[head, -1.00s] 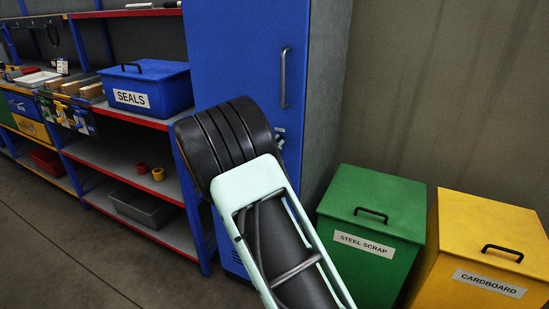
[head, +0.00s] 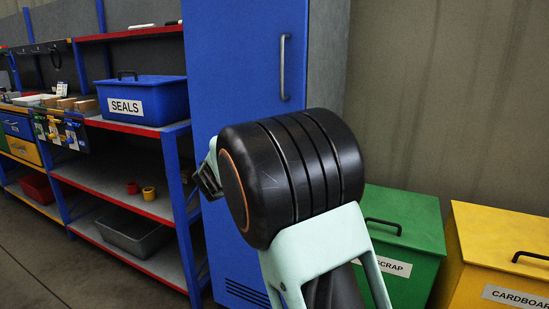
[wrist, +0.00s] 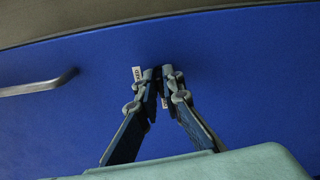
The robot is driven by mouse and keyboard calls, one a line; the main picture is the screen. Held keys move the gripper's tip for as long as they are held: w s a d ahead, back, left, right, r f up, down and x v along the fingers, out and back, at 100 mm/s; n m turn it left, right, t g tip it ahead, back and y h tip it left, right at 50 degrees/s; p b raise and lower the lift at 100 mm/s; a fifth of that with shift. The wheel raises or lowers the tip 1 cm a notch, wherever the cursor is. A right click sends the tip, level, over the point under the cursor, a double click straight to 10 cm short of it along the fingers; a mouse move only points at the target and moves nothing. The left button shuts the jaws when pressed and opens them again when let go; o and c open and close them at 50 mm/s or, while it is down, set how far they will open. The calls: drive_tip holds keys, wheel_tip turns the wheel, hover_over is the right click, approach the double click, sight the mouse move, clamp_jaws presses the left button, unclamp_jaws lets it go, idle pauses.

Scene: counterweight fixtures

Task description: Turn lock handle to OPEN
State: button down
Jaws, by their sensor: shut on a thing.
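The tall blue cabinet (head: 235,60) carries the lock on its door, and the same blue door (wrist: 245,75) fills most of the wrist view. My gripper (wrist: 158,77) is at the door with its fingertips close together, shut on the lock handle. The handle itself is mostly hidden between the fingertips, so its angle cannot be told. A small white label (wrist: 137,73) shows just left of the fingertips; its lettering is too small to read surely. In the head view my dark arm joint covers the lock area.
A long grey door pull (head: 283,68) is on the cabinet; it also shows left of my gripper in the wrist view (wrist: 38,84). A green bin (head: 405,215) and a yellow bin (head: 500,235) stand to the right. Shelving with a blue SEALS box (head: 143,100) stands left.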

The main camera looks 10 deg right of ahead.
drive_tip(key=shift+f+m+b, duration=0.2)
drive_tip(key=shift+m+b, duration=0.4)
drive_tip(key=shift+b, duration=0.4)
drive_tip(key=shift+r, duration=0.15)
drive_tip(key=c, duration=2.1)
unclamp_jaws()
drive_tip(key=v, duration=1.2)
